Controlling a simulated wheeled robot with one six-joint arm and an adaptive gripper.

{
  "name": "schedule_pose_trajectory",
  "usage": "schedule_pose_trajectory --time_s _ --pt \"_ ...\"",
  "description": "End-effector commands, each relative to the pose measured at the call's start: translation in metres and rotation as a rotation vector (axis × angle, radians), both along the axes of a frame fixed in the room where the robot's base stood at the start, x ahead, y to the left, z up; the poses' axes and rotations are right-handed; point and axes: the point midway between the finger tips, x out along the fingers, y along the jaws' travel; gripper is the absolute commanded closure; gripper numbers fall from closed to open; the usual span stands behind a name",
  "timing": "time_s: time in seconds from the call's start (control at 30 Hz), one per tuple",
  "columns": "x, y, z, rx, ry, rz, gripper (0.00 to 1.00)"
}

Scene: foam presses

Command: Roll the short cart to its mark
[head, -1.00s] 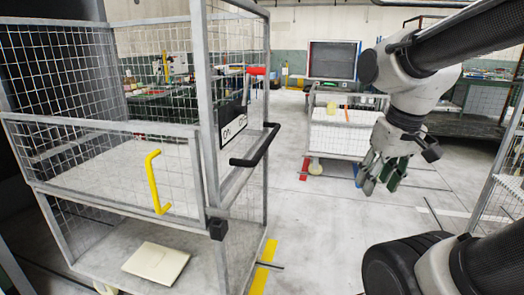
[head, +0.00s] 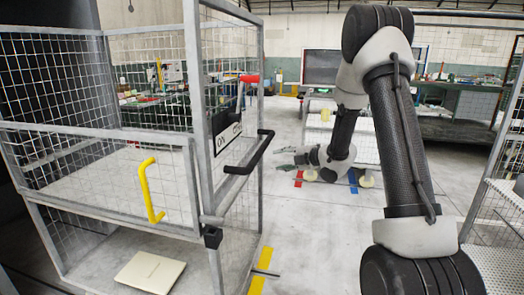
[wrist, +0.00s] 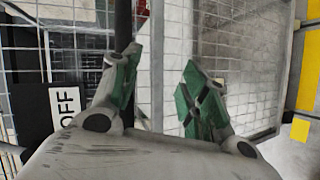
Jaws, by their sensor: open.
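A grey mesh cage cart (head: 190,150) fills the left of the head view, with a black bar handle (head: 262,150) on its right corner and a yellow handle (head: 148,190) on its front gate. A lower white mesh cart (head: 372,150) stands farther back, partly hidden by my arm. I cannot tell for certain which is the short cart. My gripper (head: 281,158) is open and points left towards the black handle, apart from it. In the wrist view, its green-padded fingers (wrist: 160,60) are empty; a black bar (wrist: 122,30) shows behind the left finger.
A mesh rack (head: 500,190) borders the right.

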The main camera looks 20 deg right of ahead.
Motion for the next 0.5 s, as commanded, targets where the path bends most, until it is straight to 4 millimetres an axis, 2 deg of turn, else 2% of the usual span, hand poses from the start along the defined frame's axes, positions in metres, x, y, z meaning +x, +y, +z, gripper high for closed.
schedule_pose_trajectory --time_s 0.1,0.17,0.27,0.5 --pt "0.0 0.018 0.03 -0.022 -0.176 0.098 0.56" --pt "0.001 0.021 0.037 -0.04 -0.227 0.116 0.56" --pt "0.006 0.025 0.037 -0.062 -0.245 0.124 0.56" --pt "0.036 0.048 0.03 -0.064 -0.244 0.124 0.56"
